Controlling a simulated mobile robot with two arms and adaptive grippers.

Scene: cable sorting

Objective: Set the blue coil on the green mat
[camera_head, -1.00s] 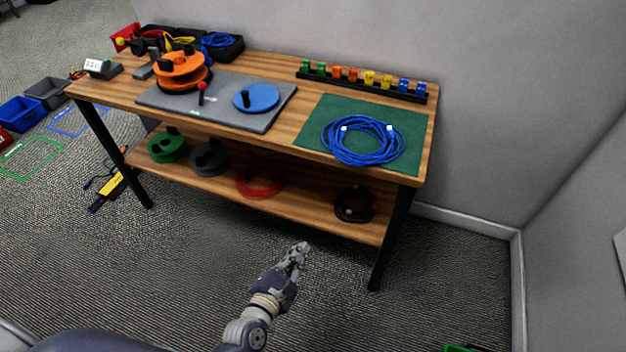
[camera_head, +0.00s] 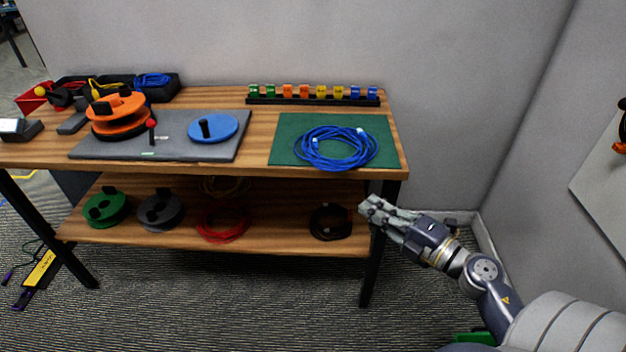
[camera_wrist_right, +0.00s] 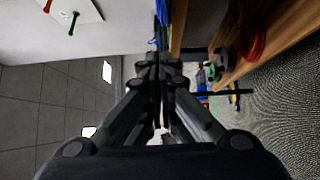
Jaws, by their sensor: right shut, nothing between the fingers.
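The blue coil (camera_head: 337,148) lies flat on the green mat (camera_head: 290,127) at the right end of the table top, in the head view. Part of the coil's near side reaches the mat's front edge. My right gripper (camera_head: 368,206) is shut and empty. It is apart from the coil, below the table top near the right front leg. In the right wrist view my right gripper (camera_wrist_right: 158,62) shows with its fingers together, and a bit of blue shows beyond them. My left gripper is not in view.
A grey board (camera_head: 90,146) holds an orange reel (camera_head: 118,105) and a blue disc (camera_head: 222,128). A rack of coloured connectors (camera_head: 312,100) stands behind the mat. The lower shelf (camera_head: 275,240) holds reels and coils. Open floor lies in front.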

